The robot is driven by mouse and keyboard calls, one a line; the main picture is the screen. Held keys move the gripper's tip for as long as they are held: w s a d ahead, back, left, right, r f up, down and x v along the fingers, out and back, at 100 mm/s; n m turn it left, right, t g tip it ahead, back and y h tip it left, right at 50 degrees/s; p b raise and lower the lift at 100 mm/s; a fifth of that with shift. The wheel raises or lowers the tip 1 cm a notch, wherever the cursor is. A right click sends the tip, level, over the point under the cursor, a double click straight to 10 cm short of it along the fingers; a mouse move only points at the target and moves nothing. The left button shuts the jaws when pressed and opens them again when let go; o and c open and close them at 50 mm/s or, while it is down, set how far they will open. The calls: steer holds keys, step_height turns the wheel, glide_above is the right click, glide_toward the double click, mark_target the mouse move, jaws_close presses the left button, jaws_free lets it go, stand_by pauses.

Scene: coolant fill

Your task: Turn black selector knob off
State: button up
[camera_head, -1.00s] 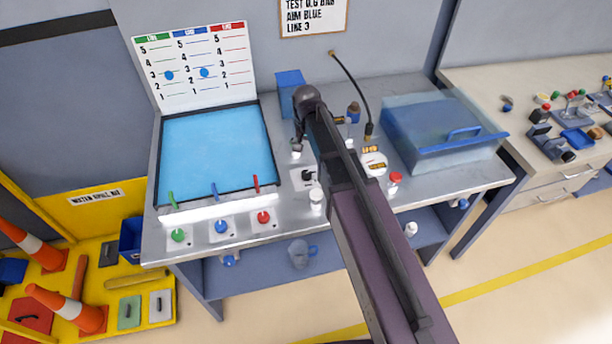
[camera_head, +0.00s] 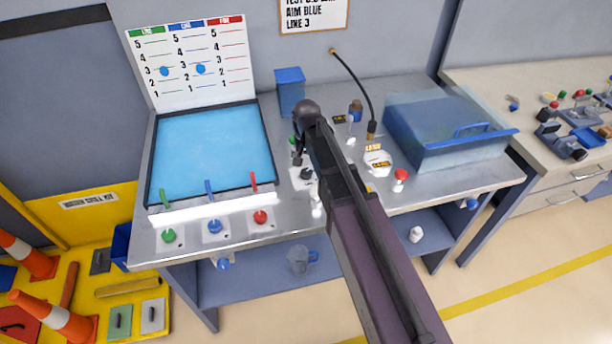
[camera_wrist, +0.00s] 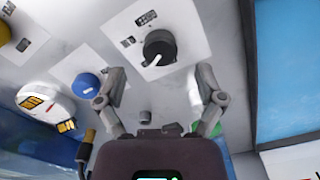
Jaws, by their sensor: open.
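The black selector knob (camera_wrist: 159,47) sits on a white plate (camera_wrist: 136,22) in the wrist view, with a white pointer mark aimed toward the lower left. In the head view the knob (camera_head: 306,174) shows on its plate on the bench top, just beside my gripper. My gripper (camera_wrist: 160,97) is open and empty, its two fingers spread apart. The knob lies beyond the fingertips in the wrist view, between their lines, and I see no contact. In the head view my gripper (camera_head: 299,153) is partly covered by my arm.
The blue tray (camera_head: 212,155) is left of my arm. A red-topped knob (camera_head: 400,176) and a blue lidded box (camera_head: 440,130) stand right. A black hose (camera_head: 353,84) rises behind.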

mark_target(306, 172)
steer(key=shift+f+b, duration=1.65)
steer(key=shift+f, duration=0.25)
steer(key=shift+c, duration=0.2)
steer(key=c, duration=1.1)
